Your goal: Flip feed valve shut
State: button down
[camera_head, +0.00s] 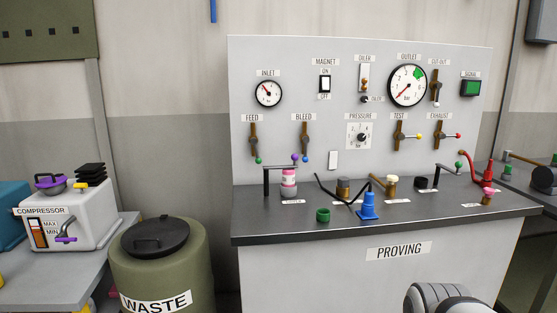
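The feed valve (254,141) is on the upright grey panel at its left side, under the FEED label. It is a brown body, and its handle hangs downward with a green knob at the lower end. The bleed valve (306,140) is to its right, with a blue knob low on it. A rounded grey and white part of my own arm shows at the bottom right edge. My gripper's fingers are not in view, so what they hold cannot be seen.
Bench fixtures stand below the panel: a pink-and-white cylinder (289,183) beside a black bent lever with a purple knob, a green cup (323,215) and a blue cone-like piece (368,207). A waste bin (160,270) and a compressor (75,215) are left.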

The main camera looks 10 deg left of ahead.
aim_at(253, 141)
jog(key=z, duration=0.05)
jog(key=i, duration=0.95)
